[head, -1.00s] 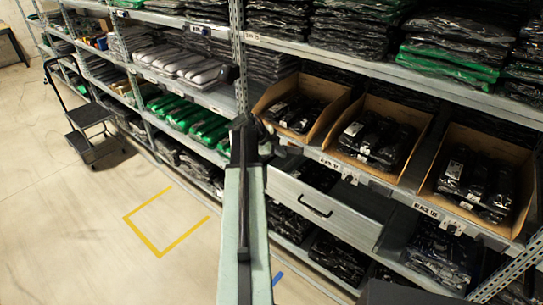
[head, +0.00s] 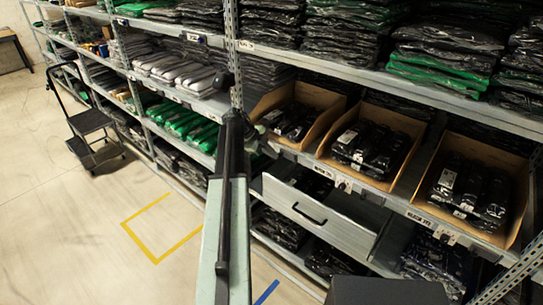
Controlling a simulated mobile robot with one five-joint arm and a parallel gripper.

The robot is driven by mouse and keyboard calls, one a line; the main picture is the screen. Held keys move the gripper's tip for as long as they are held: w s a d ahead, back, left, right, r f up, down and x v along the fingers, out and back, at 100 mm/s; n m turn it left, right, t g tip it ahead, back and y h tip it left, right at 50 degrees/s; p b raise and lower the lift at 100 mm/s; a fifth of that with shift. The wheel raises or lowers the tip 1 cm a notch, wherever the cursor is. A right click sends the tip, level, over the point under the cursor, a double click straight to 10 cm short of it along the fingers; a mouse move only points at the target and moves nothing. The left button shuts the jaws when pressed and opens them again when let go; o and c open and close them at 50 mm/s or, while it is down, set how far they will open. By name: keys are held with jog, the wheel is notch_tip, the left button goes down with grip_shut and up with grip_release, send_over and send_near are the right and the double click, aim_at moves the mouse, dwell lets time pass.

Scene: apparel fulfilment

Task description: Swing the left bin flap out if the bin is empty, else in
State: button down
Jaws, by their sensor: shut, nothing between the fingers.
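The left bin (head: 262,107) is an open cardboard box on the middle shelf, at the left of a row of three. It holds black wrapped packs (head: 292,120), so it is not empty. My arm rises from the bottom centre to the left of this bin. My gripper (head: 266,143) is a small dark shape by the bin's lower left front, shut and empty as far as it shows. The left bin's flap cannot be made out; my arm and gripper cover that part of the shelf edge. Whether they touch is unclear.
The middle bin (head: 405,118) and right bin (head: 515,160) also hold black packs.

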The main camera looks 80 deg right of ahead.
jog(key=shift+s, duration=0.15)
jog(key=w+a+r+p, duration=0.6)
jog(key=w+r+p, duration=0.1)
jog(key=shift+w+r+p, duration=0.3)
jog(key=shift+r+p, duration=0.1)
dwell(0.4)
